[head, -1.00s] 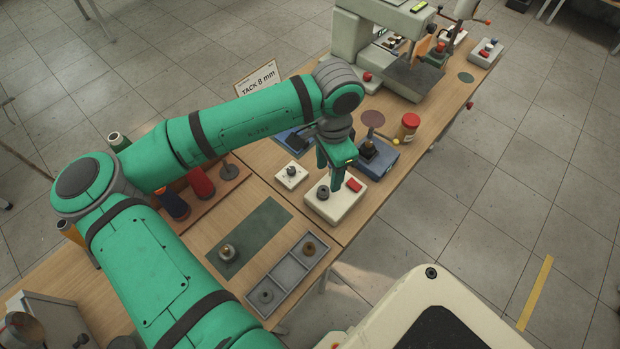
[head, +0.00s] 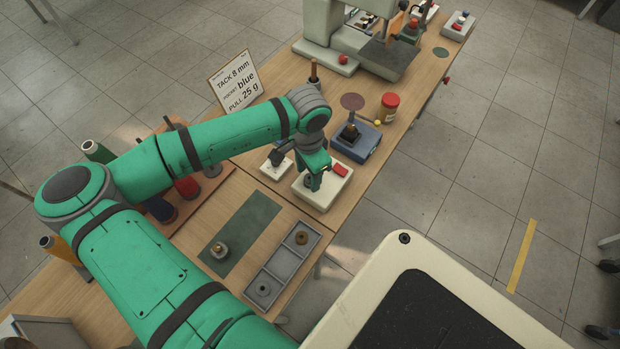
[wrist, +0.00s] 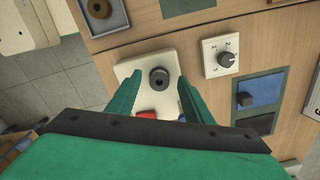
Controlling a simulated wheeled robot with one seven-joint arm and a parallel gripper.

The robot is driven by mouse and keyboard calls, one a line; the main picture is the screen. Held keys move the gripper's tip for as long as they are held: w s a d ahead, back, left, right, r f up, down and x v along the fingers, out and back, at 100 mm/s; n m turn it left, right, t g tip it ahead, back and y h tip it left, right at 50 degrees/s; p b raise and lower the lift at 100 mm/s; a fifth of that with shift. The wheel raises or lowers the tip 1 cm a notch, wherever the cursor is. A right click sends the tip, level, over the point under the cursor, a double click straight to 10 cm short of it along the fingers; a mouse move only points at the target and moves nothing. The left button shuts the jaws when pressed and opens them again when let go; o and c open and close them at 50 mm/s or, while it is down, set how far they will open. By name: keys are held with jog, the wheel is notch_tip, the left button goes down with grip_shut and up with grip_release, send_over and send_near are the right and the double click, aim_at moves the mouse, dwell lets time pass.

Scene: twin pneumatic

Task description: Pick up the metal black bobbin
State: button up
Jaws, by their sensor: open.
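The black metal bobbin (wrist: 159,78) sits on a cream box (wrist: 128,70), seen from above in the wrist view with its centre hole showing. My gripper (wrist: 159,84) is open above the box, one green finger on each side of the bobbin in the picture. How far the fingertips are above it, I cannot tell. In the head view my gripper (head: 313,182) is over the cream box (head: 325,194) and hides most or all of the bobbin.
A red button (wrist: 146,115) is on the same box, close to the fingers. A white dial plate (wrist: 217,46) stands beside it. Another bobbin (head: 220,250) is on the green mat (head: 247,226).

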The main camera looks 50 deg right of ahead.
jog(key=shift+f, duration=0.55)
jog(key=c, duration=1.1)
jog(key=shift+r, duration=0.15)
